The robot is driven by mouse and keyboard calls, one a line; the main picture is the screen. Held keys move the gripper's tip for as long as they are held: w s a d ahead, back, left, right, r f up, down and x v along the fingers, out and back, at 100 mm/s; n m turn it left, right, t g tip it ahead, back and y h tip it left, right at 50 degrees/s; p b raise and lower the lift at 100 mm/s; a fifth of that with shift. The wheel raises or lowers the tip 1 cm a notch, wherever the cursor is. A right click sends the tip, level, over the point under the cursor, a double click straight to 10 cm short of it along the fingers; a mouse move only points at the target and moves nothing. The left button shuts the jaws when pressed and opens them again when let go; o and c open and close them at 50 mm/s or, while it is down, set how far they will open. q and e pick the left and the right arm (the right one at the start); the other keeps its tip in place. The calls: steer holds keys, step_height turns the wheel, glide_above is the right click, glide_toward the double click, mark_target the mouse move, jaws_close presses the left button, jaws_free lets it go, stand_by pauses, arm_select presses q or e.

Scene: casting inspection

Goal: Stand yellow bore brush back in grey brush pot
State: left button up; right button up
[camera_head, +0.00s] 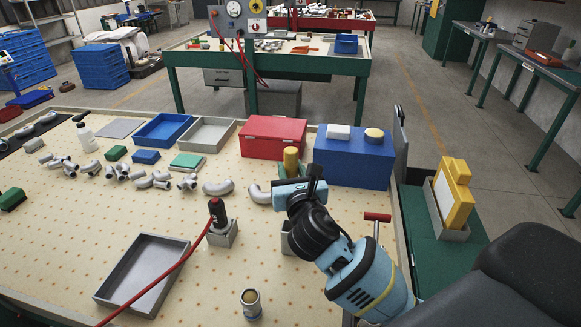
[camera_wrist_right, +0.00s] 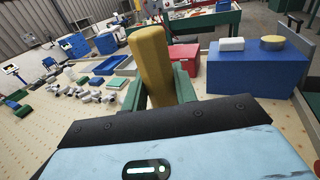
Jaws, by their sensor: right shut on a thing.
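My right gripper (camera_head: 292,172) is shut on the yellow bore brush (camera_head: 291,158), gripped by its thick yellow handle. In the right wrist view the yellow handle (camera_wrist_right: 152,62) stands up between the two green fingers (camera_wrist_right: 157,88); its lower part is hidden by my gripper. The brush is near the red box, over the right part of the table. A grey holder (camera_head: 286,240) shows partly behind my right wrist; I cannot tell if it is the brush pot. A small grey round tin (camera_head: 251,303) stands at the front. My left gripper is not in view.
A red box (camera_head: 273,138) and a blue box (camera_head: 352,162) stand behind my gripper. A red-and-black tool (camera_head: 217,212) stands in a grey block, with a red hose. Pipe elbows lie to the left. An empty grey tray (camera_head: 143,272) lies front left.

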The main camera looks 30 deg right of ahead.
step_height(320, 180, down, 4)
steer(key=shift+r+b, duration=0.2)
steer(key=shift+b, duration=0.25)
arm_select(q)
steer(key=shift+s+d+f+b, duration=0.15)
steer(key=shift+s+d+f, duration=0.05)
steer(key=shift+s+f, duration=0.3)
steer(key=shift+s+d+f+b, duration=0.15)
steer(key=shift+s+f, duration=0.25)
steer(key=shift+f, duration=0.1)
arm_select(e)
steer(key=shift+f, duration=0.75)
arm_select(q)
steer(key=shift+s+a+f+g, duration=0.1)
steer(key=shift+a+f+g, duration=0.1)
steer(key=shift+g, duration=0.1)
arm_select(e)
steer(key=shift+f+b, duration=0.5)
steer(key=shift+f, duration=1.15)
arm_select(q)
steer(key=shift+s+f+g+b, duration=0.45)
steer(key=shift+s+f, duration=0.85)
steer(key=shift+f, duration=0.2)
arm_select(e)
steer(key=shift+f, duration=1.35)
steer(key=o, duration=1.1)
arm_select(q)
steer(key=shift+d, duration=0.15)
arm_select(e)
steer(key=shift+o, duration=0.3)
